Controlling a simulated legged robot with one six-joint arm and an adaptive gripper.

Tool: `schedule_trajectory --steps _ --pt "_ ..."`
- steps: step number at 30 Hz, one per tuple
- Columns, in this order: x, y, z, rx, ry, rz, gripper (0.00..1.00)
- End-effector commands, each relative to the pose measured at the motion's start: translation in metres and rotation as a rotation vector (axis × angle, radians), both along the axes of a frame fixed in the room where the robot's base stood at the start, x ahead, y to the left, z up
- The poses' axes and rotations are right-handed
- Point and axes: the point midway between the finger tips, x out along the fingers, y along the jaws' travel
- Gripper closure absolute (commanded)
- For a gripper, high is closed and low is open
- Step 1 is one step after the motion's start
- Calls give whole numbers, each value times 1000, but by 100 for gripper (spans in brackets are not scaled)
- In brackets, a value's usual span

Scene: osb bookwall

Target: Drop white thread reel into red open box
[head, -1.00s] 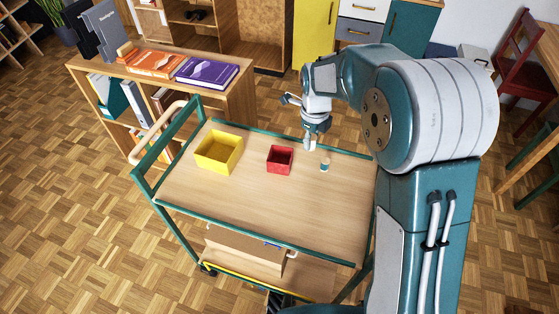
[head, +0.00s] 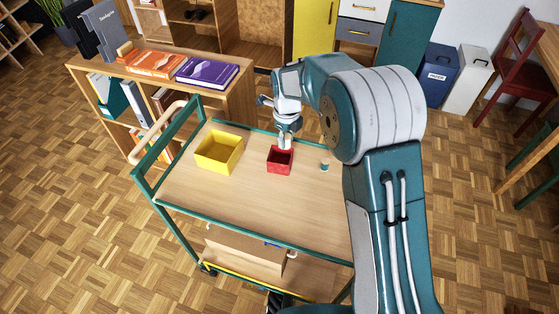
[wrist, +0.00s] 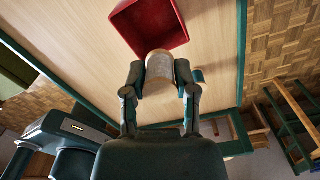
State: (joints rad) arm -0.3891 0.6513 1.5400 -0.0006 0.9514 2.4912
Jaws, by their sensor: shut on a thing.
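My gripper (wrist: 160,80) is shut on the white thread reel (wrist: 159,64), which sits between the two fingertips in the wrist view. In the head view my gripper (head: 285,141) hangs above the back part of the red open box (head: 279,167). The red box also shows at the top of the wrist view (wrist: 174,30), just beyond the reel, and looks empty where its inside shows. I cannot tell exactly how high the reel is above the rim.
The box stands on a wooden trolley top (head: 230,195) with a green frame. A yellow open box (head: 218,153) is to its left. A small teal-and-white reel (head: 324,166) stands to its right. A low bookshelf (head: 240,95) is behind. The front of the top is clear.

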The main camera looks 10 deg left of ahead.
Motion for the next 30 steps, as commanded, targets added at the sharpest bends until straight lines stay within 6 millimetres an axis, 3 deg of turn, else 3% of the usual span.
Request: schedule_trajectory --steps 9,10,12,24,30 --pt "0 0 -3 1 -1 0 91" --pt "0 0 -3 1 -1 0 54" --pt "0 0 -3 1 -1 0 23" --pt "0 0 -2 1 -1 0 23" --pt "1 0 21 2 -3 0 23"
